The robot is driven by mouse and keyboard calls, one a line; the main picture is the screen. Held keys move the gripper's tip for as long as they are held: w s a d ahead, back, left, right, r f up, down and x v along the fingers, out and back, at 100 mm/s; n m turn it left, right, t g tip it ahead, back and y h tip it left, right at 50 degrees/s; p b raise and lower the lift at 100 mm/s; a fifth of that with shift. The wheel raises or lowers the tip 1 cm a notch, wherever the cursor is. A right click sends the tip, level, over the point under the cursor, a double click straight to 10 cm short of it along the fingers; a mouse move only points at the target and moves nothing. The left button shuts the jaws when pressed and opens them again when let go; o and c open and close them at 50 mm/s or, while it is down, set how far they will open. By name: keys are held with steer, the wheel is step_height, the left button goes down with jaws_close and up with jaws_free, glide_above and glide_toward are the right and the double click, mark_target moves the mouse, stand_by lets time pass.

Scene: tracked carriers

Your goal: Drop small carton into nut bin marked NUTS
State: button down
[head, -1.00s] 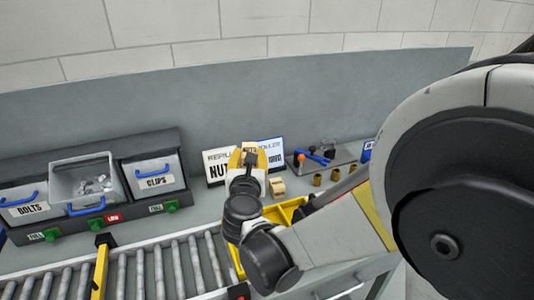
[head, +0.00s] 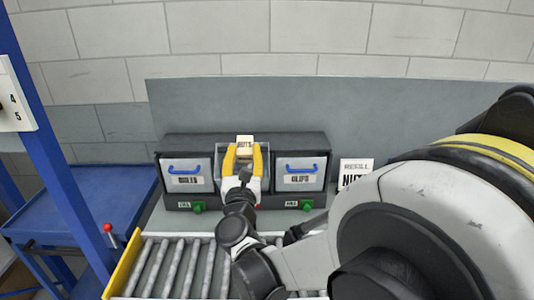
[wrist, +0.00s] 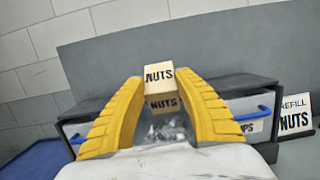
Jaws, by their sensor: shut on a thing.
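The small carton (head: 245,142) is a tan box with NUTS printed on it. My gripper (head: 245,150) is shut on it, with the yellow fingers on either side.
A closed bolts bin (head: 187,176) stands left of the open bin and a closed clips bin (head: 299,174) right of it. A refill sign (head: 354,174) stands further right. The roller conveyor (head: 180,266) runs in front. A blue table (head: 90,205) is at left.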

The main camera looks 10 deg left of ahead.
steer(key=shift+s+a, duration=0.15)
steer(key=shift+a, duration=0.65)
steer(key=shift+w+f+b, duration=0.35)
steer(key=shift+f+b, duration=0.05)
steer(key=shift+f, duration=0.15)
steer(key=shift+w+f+b, duration=0.3)
steer(key=shift+f+b, duration=0.05)
steer(key=shift+f, duration=0.15)
steer(key=shift+w+a+f+b, duration=0.2)
steer(key=shift+w+f+b, duration=0.6)
steer(key=shift+f, duration=0.25)
steer(key=shift+w+a+f+b, duration=0.2)
steer(key=shift+w+f+b, duration=0.55)
steer(key=shift+f, duration=0.35)
steer(key=shift+w+a+f+b, duration=0.2)
steer(key=shift+w+f+b, duration=0.55)
steer(key=shift+f, duration=0.3)
steer(key=c, duration=0.9)
jaws_free()
steer(key=shift+s, duration=0.1)
steer(key=shift+o, duration=0.2)
steer(key=shift+s, duration=0.1)
steer(key=v, duration=1.1)
steer(key=shift+s+d+f, duration=0.2)
steer(key=shift+s, duration=0.15)
